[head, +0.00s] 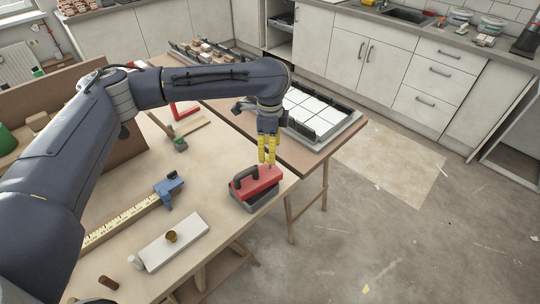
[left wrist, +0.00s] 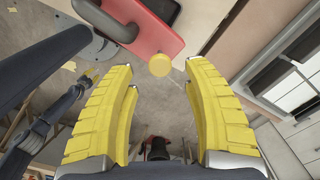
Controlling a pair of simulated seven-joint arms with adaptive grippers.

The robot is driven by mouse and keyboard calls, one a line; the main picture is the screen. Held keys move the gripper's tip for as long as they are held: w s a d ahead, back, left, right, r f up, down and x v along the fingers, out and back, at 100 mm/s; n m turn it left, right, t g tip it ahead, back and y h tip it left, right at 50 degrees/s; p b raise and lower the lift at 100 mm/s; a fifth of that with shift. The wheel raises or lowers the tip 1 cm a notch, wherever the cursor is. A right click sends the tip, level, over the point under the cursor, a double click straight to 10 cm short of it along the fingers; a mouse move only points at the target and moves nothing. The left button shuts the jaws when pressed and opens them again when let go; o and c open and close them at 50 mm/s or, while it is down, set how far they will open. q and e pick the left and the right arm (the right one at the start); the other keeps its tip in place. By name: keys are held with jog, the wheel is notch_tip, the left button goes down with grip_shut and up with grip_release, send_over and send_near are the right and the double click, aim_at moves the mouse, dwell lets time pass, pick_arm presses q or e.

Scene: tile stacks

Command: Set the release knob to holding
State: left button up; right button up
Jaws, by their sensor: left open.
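The red lifting tool (head: 262,184) with a black handle and dark grey base sits at the front right corner of the wooden table. Its red body also shows at the top of the left wrist view (left wrist: 150,25). A round yellow knob (left wrist: 160,64) sits at the red body's edge; its setting cannot be read. My left gripper (head: 267,161) points down just above and behind the tool. In the left wrist view its yellow fingers (left wrist: 162,78) are apart and empty, with the knob near the gap between their tips.
A white slab (head: 172,243) with a small brown round piece on it lies at the table's front. A yellow rule (head: 120,218) and a blue clamp (head: 170,188) lie behind it. A rack of white tiles (head: 312,112) stands beyond. Right of the table is open floor.

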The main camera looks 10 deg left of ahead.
pick_arm(q)
jog(key=shift+f, duration=1.6)
grip_shut()
